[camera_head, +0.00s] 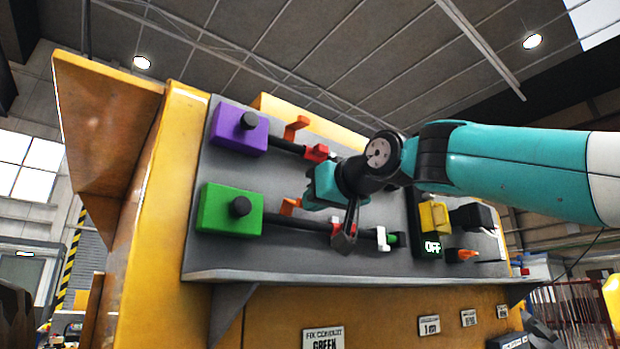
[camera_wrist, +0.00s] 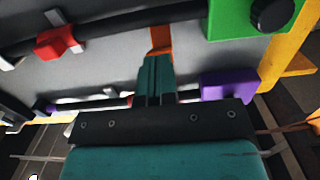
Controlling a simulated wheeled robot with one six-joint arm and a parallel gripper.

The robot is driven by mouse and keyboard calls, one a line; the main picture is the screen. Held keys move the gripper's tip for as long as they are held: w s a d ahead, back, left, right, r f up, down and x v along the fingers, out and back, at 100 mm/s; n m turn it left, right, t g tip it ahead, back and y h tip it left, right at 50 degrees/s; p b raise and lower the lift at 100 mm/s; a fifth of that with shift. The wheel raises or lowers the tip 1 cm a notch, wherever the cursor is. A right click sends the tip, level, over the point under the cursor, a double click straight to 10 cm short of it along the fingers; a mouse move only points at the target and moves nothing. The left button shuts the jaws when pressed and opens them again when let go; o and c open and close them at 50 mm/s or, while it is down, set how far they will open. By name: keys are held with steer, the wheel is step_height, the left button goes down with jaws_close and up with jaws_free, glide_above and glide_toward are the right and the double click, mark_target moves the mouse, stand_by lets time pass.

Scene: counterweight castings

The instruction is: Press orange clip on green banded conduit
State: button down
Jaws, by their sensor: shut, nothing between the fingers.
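The green box (camera_head: 230,209) feeds a dark conduit (camera_head: 300,221) that runs right to a green end (camera_head: 393,239). An orange clip (camera_head: 289,206) stands at this conduit near the green box; it also shows in the wrist view (camera_wrist: 161,38), just beyond my fingertips. My gripper (camera_head: 313,197) is shut and empty, its teal fingers (camera_wrist: 155,75) pointing at the clip. I cannot tell whether they touch it. A red fitting (camera_head: 343,228) sits further right on the conduit, partly hidden by my wrist. It shows in the wrist view (camera_wrist: 55,43).
Above is a purple box (camera_head: 238,129) with its own conduit, red fitting (camera_head: 316,152) and orange clip (camera_head: 296,126). A white bracket (camera_head: 383,238) is near the green end. Right are a display reading OFF (camera_head: 432,246), a yellow block (camera_head: 434,216) and an orange lever (camera_head: 467,254). A ledge (camera_head: 300,276) runs below.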

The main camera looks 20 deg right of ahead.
steer(key=s+d+r, duration=0.4)
steer(key=s+r, duration=0.2)
steer(key=s, duration=0.4)
steer(key=shift+s+d+r+p, duration=0.2)
steer(key=shift+s+r+p, duration=0.1)
steer(key=shift+p, duration=0.1)
